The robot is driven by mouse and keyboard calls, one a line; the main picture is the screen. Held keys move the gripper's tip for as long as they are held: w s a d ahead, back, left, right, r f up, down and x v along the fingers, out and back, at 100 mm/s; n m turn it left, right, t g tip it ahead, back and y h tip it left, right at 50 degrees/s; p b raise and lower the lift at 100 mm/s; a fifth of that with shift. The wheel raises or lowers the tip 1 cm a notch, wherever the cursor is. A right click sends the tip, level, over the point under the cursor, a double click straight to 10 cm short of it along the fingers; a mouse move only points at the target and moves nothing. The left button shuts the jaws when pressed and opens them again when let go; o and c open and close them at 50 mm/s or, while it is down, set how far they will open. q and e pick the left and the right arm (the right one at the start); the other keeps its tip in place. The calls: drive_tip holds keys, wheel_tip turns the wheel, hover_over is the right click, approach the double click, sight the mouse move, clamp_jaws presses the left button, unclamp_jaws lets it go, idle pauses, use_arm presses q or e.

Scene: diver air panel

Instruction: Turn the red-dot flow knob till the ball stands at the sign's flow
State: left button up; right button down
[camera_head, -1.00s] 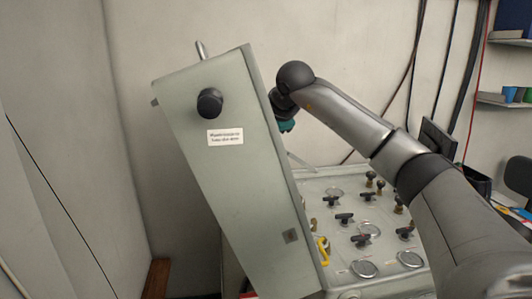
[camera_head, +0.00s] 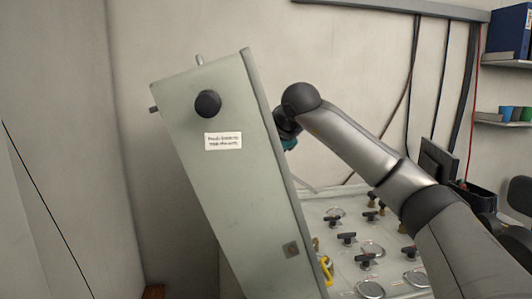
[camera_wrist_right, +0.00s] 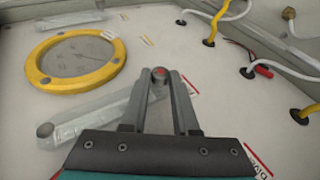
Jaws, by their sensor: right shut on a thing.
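In the right wrist view, the red-dot flow knob (camera_wrist_right: 159,74) sits between the fingertips of my right gripper (camera_wrist_right: 160,82), which is shut on it. A clear flow tube (camera_wrist_right: 100,115) lies on the white panel just left of the gripper, partly hidden by it. The ball in the tube cannot be made out. In the head view, my right arm reaches behind the tilted grey-green cabinet (camera_head: 215,160), which hides the gripper and knob. A white label (camera_head: 223,141) is on the cabinet's side; its text is too small to read. My left gripper is not in view.
A yellow-rimmed gauge (camera_wrist_right: 75,57) is on the panel left of the knob. Hoses with yellow fittings (camera_wrist_right: 209,42) and a red-tipped fitting (camera_wrist_right: 263,71) lie to the right. A lower panel (camera_head: 350,222) with black valve handles is below my right arm.

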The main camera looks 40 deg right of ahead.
drive_tip(key=c, duration=0.7)
unclamp_jaws()
drive_tip(key=v, duration=1.5)
drive_tip(key=shift+s+b, duration=0.15)
drive_tip(key=shift+b, duration=0.2)
drive_tip(key=shift+o, duration=0.4)
